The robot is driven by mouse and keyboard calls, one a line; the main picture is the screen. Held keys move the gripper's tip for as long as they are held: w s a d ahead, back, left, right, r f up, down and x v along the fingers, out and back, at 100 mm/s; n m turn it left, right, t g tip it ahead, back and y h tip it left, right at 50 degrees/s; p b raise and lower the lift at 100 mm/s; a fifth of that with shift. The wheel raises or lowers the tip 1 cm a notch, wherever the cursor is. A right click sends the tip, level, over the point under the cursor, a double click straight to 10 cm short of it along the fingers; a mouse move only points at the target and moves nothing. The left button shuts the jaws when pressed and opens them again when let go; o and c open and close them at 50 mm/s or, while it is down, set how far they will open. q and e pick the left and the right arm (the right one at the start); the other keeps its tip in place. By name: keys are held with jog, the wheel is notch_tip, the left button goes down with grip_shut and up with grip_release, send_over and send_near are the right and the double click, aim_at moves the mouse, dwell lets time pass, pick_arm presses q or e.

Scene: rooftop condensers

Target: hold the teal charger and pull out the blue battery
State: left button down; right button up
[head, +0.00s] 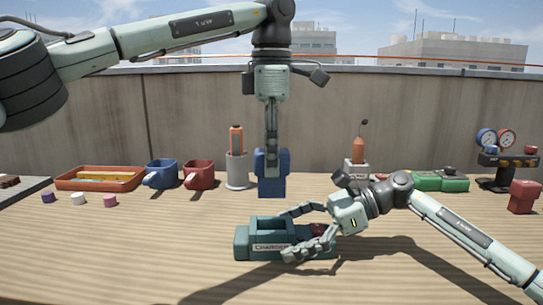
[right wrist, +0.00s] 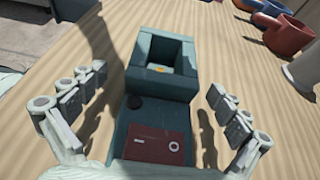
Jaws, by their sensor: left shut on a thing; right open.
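The teal charger (head: 243,246) lies on the table at the centre front. In the right wrist view the charger (right wrist: 142,105) has an empty square bay with a small yellow spot inside. A dark red block (right wrist: 152,144) with a ring mark sits in its nearer part. The blue battery (head: 272,186) is upright, clear of the charger, above or behind it. My left gripper (head: 271,168) points down and is shut on the battery. My right gripper (head: 287,234) is open, its fingers on either side of the charger; whether they touch it is unclear.
Behind stand an orange tray (head: 98,184), a blue mug (head: 162,174), a red mug (head: 199,175) and a grey cup (head: 237,172) holding an orange tool. At right are a green case (head: 440,181), gauges (head: 497,139) and a red block (head: 523,197). The front left table is clear.

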jog(key=shift+b+v, duration=0.4)
jog(key=shift+v, duration=3.85)
